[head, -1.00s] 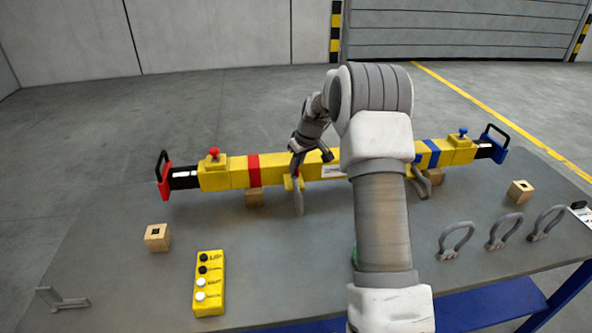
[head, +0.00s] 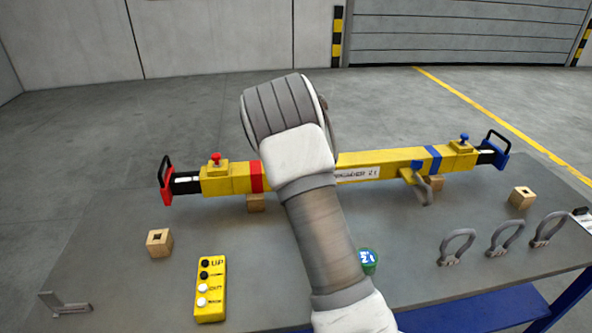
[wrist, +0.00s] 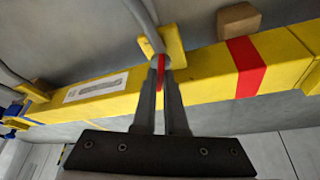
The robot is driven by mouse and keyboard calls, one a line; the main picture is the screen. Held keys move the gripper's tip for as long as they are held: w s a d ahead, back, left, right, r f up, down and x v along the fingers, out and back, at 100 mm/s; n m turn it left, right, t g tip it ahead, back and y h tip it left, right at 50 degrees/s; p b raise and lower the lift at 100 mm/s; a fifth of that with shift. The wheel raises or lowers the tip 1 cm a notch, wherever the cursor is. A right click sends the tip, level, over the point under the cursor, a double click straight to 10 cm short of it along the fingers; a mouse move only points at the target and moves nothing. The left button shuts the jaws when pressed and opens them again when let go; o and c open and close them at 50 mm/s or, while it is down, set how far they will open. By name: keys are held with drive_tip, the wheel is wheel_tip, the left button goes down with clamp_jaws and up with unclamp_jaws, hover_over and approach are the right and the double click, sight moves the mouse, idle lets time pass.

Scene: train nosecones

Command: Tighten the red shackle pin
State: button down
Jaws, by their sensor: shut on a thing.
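The yellow lifting beam (head: 385,167) lies across the bench on wooden blocks. In the wrist view, the red shackle pin (wrist: 161,64) shows as a thin red piece at the grey shackle (wrist: 150,38) hanging from a yellow lug (wrist: 175,42) on the beam (wrist: 205,75). My gripper (wrist: 162,74) has its two fingers closed around the red pin's piece, one on each side. In the head view my arm hides the gripper, this shackle and its pin. How far the pin is screwed in cannot be seen.
A second shackle (head: 424,190) hangs on the blue side. Several loose shackles (head: 458,247) lie at the right, with wooden blocks (head: 160,242) on the bench. A yellow control box (head: 210,290) lies front left, a green-and-blue round item (head: 368,261) beside my arm.

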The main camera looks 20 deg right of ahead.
drive_tip(key=m, duration=0.2)
drive_tip(key=m+g+h+p, duration=0.1)
drive_tip(key=m, duration=0.3)
drive_tip(key=shift+w+a+r+g+h+p, duration=0.1)
drive_tip(key=shift+w+r+g+h+p, duration=0.05)
drive_tip(key=shift+w+g+h+p, duration=0.2)
drive_tip(key=m+g, duration=0.1)
drive_tip(key=m, duration=0.2)
drive_tip(key=m+g+p, duration=0.1)
drive_tip(key=m, duration=0.2)
drive_tip(key=shift+m+g, duration=0.25)
drive_tip(key=shift+m, duration=0.05)
drive_tip(key=c, duration=1)
unclamp_jaws()
drive_tip(key=shift+o, duration=0.2)
drive_tip(key=p+v, duration=0.3)
drive_tip(key=v, duration=1.4)
drive_tip(key=shift+r, duration=0.15)
